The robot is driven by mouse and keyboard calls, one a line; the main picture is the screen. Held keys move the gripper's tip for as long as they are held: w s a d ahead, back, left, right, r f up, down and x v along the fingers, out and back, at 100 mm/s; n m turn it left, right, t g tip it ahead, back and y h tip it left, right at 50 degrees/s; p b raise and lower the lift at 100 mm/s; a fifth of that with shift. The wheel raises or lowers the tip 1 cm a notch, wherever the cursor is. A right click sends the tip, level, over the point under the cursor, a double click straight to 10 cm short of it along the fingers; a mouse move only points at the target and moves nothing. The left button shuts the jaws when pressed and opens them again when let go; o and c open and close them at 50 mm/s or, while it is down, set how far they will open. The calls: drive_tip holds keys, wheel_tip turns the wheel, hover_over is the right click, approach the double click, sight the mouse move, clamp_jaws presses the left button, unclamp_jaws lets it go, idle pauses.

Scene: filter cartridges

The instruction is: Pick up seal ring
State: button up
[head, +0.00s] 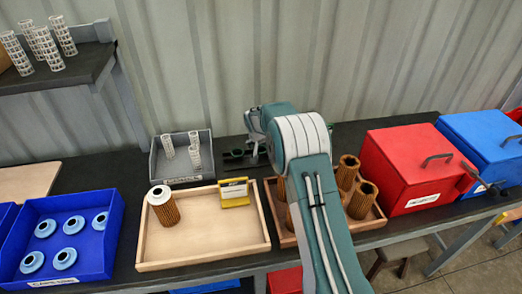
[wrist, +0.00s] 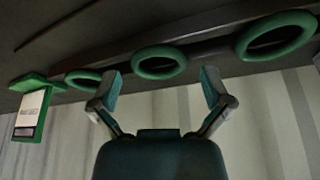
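Green seal rings show in the wrist view: a middle ring (wrist: 160,62), a right ring (wrist: 276,36) and a left ring (wrist: 83,78). They sit along a dark bar or rack. My gripper (wrist: 161,84) is open and empty, with one fingertip to each side of the middle ring in the picture. I cannot tell how far the fingertips are from that ring in depth. In the head view, a small dark green item (head: 236,155) shows at the back of the bench, beside my arm, which hides much of that area.
A green label holder (wrist: 32,110) stands left of the rings. The bench also holds a grey tray (head: 160,163), a wooden tray (head: 200,257) with a filter cartridge (head: 163,206), a blue bin (head: 95,268), a red box (head: 405,170) and a blue box (head: 485,150). A corrugated wall rises behind.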

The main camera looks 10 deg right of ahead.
drive_tip(key=c, duration=0.4)
